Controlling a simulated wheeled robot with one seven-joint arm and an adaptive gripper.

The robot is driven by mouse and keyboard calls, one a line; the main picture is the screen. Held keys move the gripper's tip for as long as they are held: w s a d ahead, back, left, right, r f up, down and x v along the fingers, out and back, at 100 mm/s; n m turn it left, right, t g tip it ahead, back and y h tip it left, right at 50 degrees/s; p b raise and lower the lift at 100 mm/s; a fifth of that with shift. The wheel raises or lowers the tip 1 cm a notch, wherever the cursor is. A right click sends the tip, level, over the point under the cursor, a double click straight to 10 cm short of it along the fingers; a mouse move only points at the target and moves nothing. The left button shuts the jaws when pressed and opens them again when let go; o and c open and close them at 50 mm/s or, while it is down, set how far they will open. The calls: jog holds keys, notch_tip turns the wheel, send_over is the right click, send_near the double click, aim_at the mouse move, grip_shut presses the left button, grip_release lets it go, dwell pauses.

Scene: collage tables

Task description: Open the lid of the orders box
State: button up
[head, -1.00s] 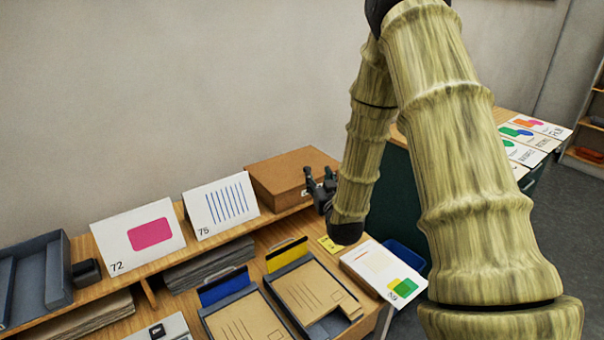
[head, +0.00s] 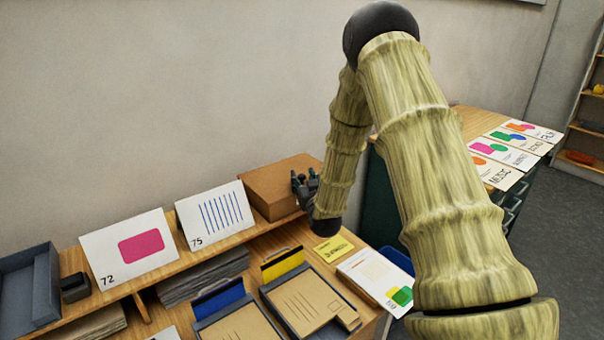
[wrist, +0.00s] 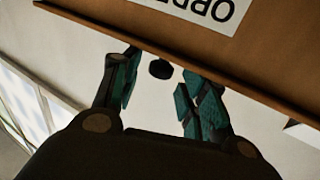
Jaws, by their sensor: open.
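The orders box (head: 270,183) is a brown box on the raised shelf against the wall, and its lid looks closed. In the wrist view its brown face (wrist: 130,28) crosses the top, with a white label (wrist: 205,8) whose dark letters appear upside down and cut off. My gripper (head: 304,188) is at the box's front right side in the head view. The wrist view shows my gripper (wrist: 160,88) open, with its two fingers apart and nothing between them, their tips close to the box edge. I cannot tell whether they touch it. A dark round spot shows between the fingertips.
Cards numbered 72 (head: 115,262) and 75 (head: 193,228) stand left of the box. Below are trays with envelopes (head: 300,300), a yellow card (head: 333,249) and a flat card (head: 366,272). A second table with cards (head: 518,150) is at right.

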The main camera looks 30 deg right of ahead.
jog(key=shift+x, duration=1.2)
grip_shut()
